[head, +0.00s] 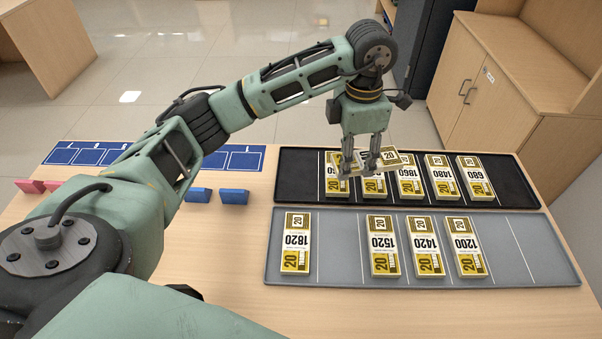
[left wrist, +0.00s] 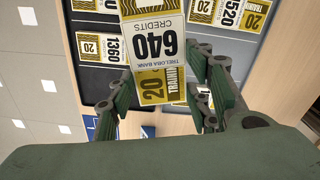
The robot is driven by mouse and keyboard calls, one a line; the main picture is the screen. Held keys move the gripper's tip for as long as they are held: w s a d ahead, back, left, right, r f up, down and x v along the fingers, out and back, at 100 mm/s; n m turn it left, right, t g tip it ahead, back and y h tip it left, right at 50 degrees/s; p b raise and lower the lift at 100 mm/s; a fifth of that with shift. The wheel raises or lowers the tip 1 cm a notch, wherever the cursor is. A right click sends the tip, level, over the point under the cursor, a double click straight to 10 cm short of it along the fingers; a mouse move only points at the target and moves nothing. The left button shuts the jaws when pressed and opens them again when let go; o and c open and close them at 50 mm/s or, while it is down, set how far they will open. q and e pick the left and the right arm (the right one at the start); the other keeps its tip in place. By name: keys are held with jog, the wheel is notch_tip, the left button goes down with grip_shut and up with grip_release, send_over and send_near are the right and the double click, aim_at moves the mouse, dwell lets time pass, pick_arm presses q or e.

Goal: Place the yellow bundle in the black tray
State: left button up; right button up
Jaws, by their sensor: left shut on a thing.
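My left gripper (head: 366,166) is shut on a yellow-and-white bundle (head: 392,159). In the left wrist view the held bundle (left wrist: 158,50) reads 640 and lies between the fingers of the left gripper (left wrist: 165,95). In the head view it is held over the far black tray (head: 292,182), toward its left part. Several similar bundles lie in that tray, reading 1860 (head: 409,183), 1480 (head: 441,179) and 680 (head: 475,178) among others. The gripper and held bundle partly hide the tray's left bundles. One reading 1360 (left wrist: 105,48) shows in the left wrist view. My right gripper is not seen.
A grey tray (head: 340,262) lies in front of the black one, with several bundles, including 1820 (head: 296,243) at left, and bare slots. Blue blocks (head: 234,196), pink blocks (head: 30,186) and a blue marked strip (head: 240,158) lie left. A wooden cabinet (head: 497,100) stands behind right.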

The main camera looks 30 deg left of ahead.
pick_arm(q)
jog(key=w+n, duration=0.1)
jog(key=n, duration=0.5)
jog(key=w+a+f+n, duration=0.1)
jog(key=n, duration=0.1)
jog(key=shift+w+n, duration=0.35)
jog(key=shift+n, duration=0.05)
jog(key=n, duration=0.4)
jog(key=n+p, duration=0.2)
send_over(300, 184)
notch_tip(300, 184, down, 8)
jog(key=shift+f, duration=0.15)
notch_tip(300, 184, down, 4)
jog(key=shift+r+n, duration=0.1)
jog(key=shift+n, duration=0.2)
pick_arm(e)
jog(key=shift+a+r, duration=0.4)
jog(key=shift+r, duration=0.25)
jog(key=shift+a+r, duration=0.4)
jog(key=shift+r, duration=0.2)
pick_arm(q)
jog(key=shift+f, duration=0.25)
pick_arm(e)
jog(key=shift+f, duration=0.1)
pick_arm(q)
jog(key=o, duration=1.2)
